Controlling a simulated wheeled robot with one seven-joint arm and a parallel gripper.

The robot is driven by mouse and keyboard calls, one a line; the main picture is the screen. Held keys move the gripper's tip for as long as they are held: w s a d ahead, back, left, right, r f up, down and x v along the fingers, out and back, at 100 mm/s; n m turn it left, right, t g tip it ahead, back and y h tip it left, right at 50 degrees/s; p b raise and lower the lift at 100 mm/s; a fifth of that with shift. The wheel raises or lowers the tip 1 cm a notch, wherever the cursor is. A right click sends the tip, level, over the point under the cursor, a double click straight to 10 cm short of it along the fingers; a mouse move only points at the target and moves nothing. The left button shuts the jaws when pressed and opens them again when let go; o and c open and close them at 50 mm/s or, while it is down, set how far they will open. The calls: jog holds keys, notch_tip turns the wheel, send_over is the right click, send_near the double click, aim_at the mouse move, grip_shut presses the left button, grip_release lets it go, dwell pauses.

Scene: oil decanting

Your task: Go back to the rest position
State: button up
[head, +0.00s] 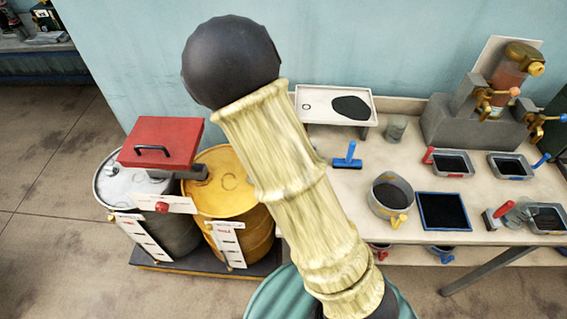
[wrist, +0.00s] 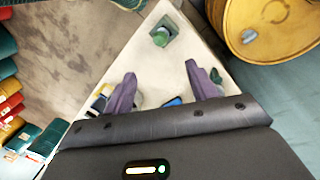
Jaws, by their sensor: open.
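My gripper (wrist: 160,70) shows in the wrist view with its two dark purple fingers spread apart. Nothing is between them. Beyond the fingers lies a pale tabletop (wrist: 150,60) with a small green object (wrist: 163,35) on it, ahead of the fingertips and apart from them. Small items near the finger bases are partly hidden by my gripper. In the head view my arm rises through the middle of the picture, and my gripper cannot be seen there.
A workbench (head: 340,190) at right holds a white tray (head: 305,105), a blue squeegee-like tool (head: 347,158), a round pan (head: 377,204) and several small trays. Left stand a grey drum (head: 165,235) under a red box (head: 160,135) and a yellow drum (head: 225,195). Floor (head: 50,200) at left is clear.

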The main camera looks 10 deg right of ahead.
dwell(0.4)
jog(key=s+d+r+n+t+y+b, duration=0.1)
jog(key=s+r+n+t, duration=0.3)
jog(key=s+n, duration=0.6)
jog(key=shift+s+d+r, duration=0.15)
jog(key=shift+d+r, duration=0.4)
jog(key=shift+d, duration=0.05)
